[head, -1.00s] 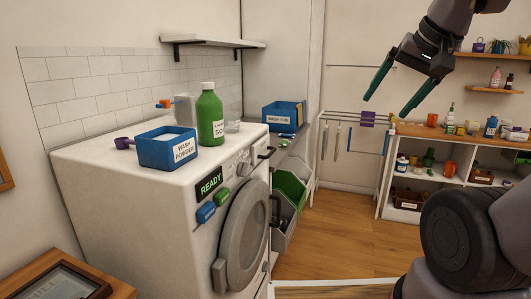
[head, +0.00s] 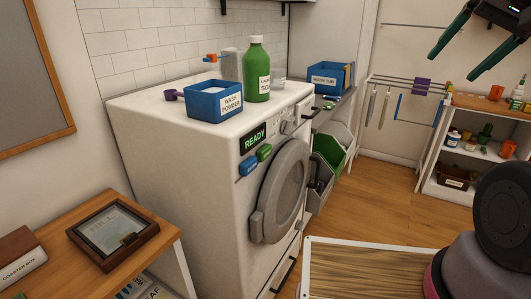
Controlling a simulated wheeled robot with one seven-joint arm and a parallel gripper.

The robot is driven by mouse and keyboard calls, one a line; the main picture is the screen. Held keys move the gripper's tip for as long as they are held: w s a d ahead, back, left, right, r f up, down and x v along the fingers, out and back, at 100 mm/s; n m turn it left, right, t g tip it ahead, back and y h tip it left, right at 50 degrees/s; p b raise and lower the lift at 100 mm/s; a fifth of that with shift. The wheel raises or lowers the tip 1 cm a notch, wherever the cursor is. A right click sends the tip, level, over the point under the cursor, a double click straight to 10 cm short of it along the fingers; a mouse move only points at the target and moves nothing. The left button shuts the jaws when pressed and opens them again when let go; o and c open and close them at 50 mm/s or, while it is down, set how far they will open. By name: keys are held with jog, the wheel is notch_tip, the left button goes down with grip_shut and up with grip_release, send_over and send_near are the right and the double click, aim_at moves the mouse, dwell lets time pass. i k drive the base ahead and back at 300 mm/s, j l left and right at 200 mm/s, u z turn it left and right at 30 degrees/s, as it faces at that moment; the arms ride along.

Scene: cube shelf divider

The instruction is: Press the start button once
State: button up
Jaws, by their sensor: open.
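The white washing machine (head: 180,170) stands left of centre, with a closed round door (head: 280,190). Its front panel has a display (head: 254,138) reading READY in green. Below the display are a blue button-like piece (head: 248,167) and a green one (head: 264,153); their markings are too small to read, so I cannot tell which is the start button. A knob and small controls (head: 288,127) sit further right on the panel. My gripper (head: 452,67) is open and empty, high at the upper right, well apart from the machine.
On the machine stand a blue wash powder box (head: 214,113) and a green soap bottle (head: 256,70). A wooden table (head: 150,222) with a framed case stands at the front left. A white-framed wooden surface (head: 350,275) is at the bottom. Floor (head: 370,205) is clear right of the machine.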

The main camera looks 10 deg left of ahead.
aim_at(264, 151)
jog(key=i+l+u, duration=0.1)
jog(key=u, duration=1.05)
jog(key=l+u, duration=0.35)
jog(key=i+l+u, duration=0.1)
jog(key=l+u, duration=0.6)
jog(key=l, duration=0.6)
jog(key=k+l+u, duration=0.15)
jog(key=l, duration=0.4)
